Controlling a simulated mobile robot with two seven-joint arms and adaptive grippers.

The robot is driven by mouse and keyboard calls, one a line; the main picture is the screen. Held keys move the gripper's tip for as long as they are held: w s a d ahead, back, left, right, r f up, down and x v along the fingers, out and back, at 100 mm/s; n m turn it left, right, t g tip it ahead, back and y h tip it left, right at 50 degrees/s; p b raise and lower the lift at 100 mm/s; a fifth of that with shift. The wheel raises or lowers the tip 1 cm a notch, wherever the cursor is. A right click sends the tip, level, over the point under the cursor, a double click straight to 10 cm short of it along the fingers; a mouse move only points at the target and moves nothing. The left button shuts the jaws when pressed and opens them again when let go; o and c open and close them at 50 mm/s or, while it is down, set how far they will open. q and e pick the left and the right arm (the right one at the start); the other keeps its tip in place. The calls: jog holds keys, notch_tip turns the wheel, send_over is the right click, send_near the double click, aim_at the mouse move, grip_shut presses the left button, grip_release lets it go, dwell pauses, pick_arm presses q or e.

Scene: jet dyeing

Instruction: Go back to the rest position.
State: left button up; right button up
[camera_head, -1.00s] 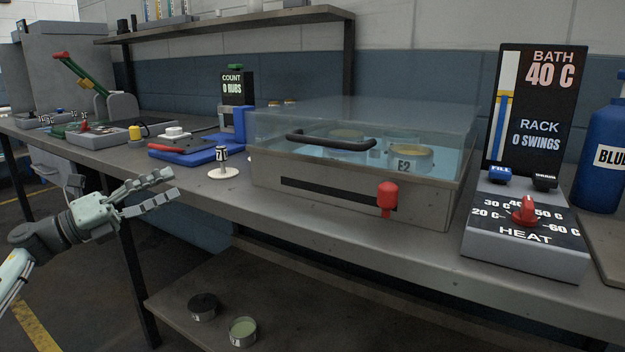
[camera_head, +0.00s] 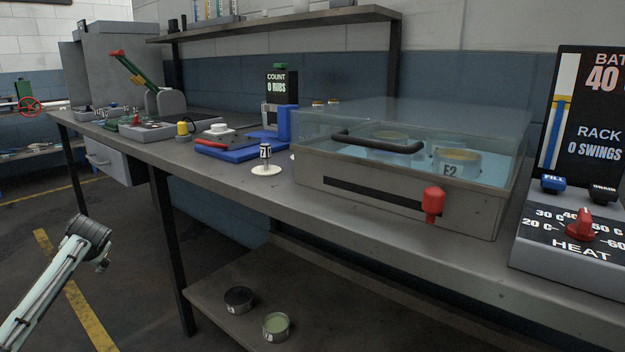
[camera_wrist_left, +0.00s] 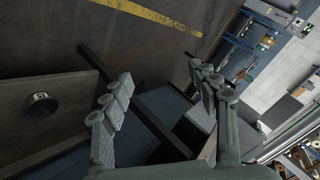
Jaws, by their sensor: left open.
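My left gripper (camera_wrist_left: 160,92) shows in the left wrist view with its fingers spread apart and nothing between them. In the head view my left arm (camera_head: 62,275) comes in at the lower left, in front of the bench and apart from it; the fingers cannot be made out there. My right gripper is in neither view.
The bench (camera_head: 225,185) carries a lidded water bath (camera_head: 400,195) with a red knob (camera_head: 433,204). A heat control box (camera_head: 570,250) stands at the right. Two tins (camera_head: 276,327) sit on the lower shelf (camera_head: 330,320). The floor at the left is clear.

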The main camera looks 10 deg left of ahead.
pick_arm(q)
jog(key=s+d+f+m+h, duration=0.2)
jog(key=s+d+f, duration=0.4)
jog(key=d+f, duration=0.4)
jog(key=s+d+f+m+h, duration=0.1)
jog(key=s+d+f+h, duration=0.1)
jog(key=s+d+f, duration=0.65)
jog(key=s+d+f+g+h, duration=0.1)
jog(key=s+d+f, duration=0.4)
jog(key=s+d, duration=0.3)
jog(key=s+d+f+g+h, duration=0.1)
jog(key=s+d+f+h, duration=0.1)
jog(key=s+d+f, duration=0.3)
jog(key=shift+s+d+f+g+p, duration=0.35)
jog(key=shift+s+d, duration=1.75)
jog(key=shift+s, duration=0.75)
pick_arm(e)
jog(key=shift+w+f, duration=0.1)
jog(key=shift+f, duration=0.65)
